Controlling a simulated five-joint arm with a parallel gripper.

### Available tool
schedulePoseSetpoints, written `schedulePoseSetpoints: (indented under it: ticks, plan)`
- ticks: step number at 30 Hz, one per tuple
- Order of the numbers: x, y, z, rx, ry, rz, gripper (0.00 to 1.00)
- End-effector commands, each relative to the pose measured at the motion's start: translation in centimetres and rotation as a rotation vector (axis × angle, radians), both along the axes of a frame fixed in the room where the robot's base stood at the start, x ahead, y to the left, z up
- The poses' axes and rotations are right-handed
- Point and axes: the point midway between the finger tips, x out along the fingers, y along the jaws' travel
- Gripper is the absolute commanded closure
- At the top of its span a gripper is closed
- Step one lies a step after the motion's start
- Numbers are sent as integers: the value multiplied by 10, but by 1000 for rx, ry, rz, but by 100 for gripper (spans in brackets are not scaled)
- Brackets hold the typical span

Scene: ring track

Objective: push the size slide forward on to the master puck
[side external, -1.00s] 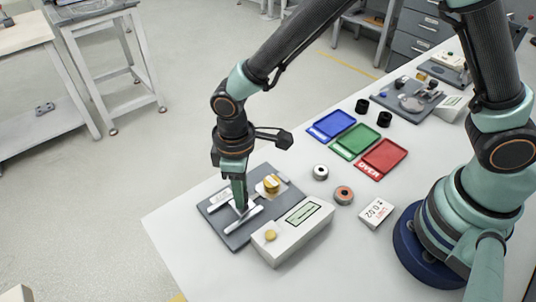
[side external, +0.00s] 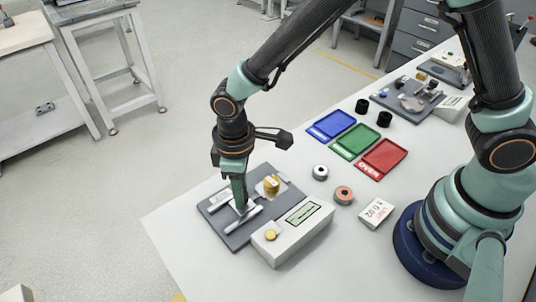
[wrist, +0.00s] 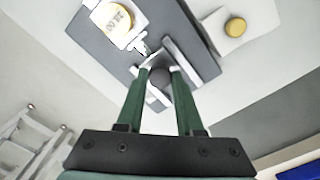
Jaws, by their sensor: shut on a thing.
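The master puck (side external: 271,185) is a gold, upright cylinder on a pale pad at the far right of a dark grey base plate (side external: 233,242). In the wrist view the puck (wrist: 113,20) shows lettering on its face. The size slide (wrist: 142,48) is a light metal piece between the rails, partly hidden by my fingers. My gripper (side external: 240,207) points down over the plate. In the wrist view its green fingertips (wrist: 160,70) are shut on the slide's dark round knob (wrist: 159,78). The slide's front looks close to the puck; I cannot tell whether they touch.
Light rails (side external: 245,229) flank the slide. A white readout box (side external: 293,232) with a gold button (side external: 270,235) stands close to the plate. Blue (side external: 331,125), green (side external: 356,141) and red (side external: 381,159) trays, two rings and a white limit card (side external: 376,212) lie farther right.

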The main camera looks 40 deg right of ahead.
Motion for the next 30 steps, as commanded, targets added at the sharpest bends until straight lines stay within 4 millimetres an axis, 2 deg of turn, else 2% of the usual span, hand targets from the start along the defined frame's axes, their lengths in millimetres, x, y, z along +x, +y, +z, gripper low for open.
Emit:
schedulePoseSetpoints:
  ticks: [8, 14, 21, 22, 24, 30]
  plan:
    - [0, -1, 1, 1, -1, -1, 100]
    - [1, -22, 1, 0, 0, -2, 100]
    - [1, -22, 1, 1, -1, 0, 100]
    - [1, -22, 1, 1, -1, 0, 53]
    - [1, -22, 1, 1, -1, 0, 34]
    - [0, -22, 0, 0, 0, 0, 34]
